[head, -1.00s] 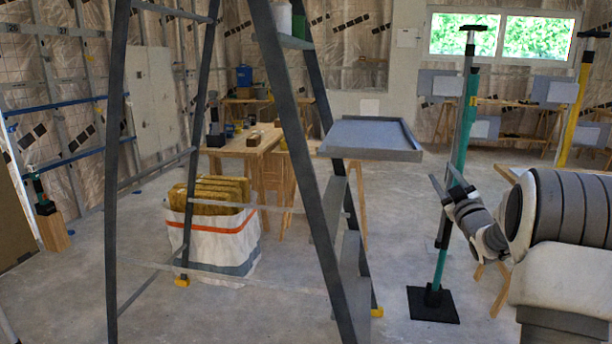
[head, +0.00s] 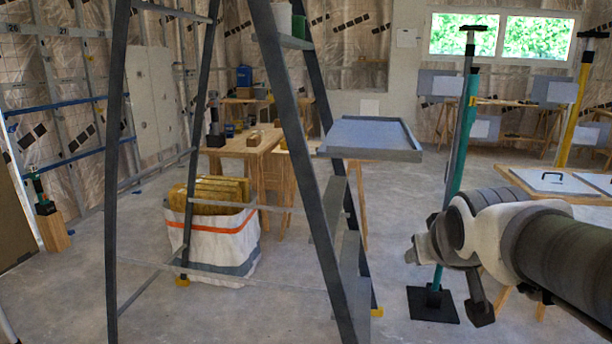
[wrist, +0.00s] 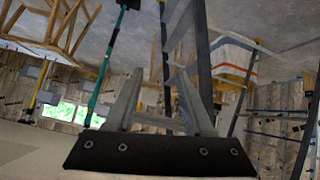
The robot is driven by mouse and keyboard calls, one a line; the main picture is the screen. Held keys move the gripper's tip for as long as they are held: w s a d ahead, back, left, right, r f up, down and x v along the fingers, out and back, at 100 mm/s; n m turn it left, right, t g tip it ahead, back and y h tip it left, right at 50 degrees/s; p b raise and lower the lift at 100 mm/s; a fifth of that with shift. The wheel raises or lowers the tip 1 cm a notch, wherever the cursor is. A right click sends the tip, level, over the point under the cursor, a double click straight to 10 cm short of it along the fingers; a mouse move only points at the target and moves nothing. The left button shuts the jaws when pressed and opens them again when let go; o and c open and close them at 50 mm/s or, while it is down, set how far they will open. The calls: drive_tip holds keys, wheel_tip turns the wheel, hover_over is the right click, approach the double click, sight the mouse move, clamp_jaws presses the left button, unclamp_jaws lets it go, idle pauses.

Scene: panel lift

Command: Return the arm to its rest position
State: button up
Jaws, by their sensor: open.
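My gripper (wrist: 162,82) is open in the wrist view. Its two grey fingers stand apart above a dark plate, with nothing between them. In the head view my arm (head: 560,245) reaches in from the right and bends at the wrist. The gripper's fingers cannot be made out clearly there. The wrist is in front of the teal prop (head: 463,160), close to it in the picture; I cannot tell the gap in depth. The wrist picture is upside down, with floor at the top.
A dark stepladder (head: 300,170) with a grey tray (head: 365,137) stands left of my arm. Behind are a white bag (head: 212,240) of yellow packs and a wooden workbench (head: 240,143). A table with a white panel (head: 560,181) is at right. Floor between ladder and prop is clear.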

drive_tip(key=s+a+f+g+y, duration=0.1)
drive_tip(key=s+a+f+g, duration=0.15)
drive_tip(key=s, duration=0.45)
drive_tip(key=s+a+f+g, duration=0.1)
drive_tip(key=s+a+f, duration=0.2)
drive_tip(key=s, duration=0.5)
wheel_tip(320, 180, up, 23)
drive_tip(key=p, duration=2.3)
drive_tip(key=shift+s+d+f+y, duration=0.15)
drive_tip(key=shift+s+f+y, duration=0.05)
drive_tip(key=shift+s+y, duration=0.1)
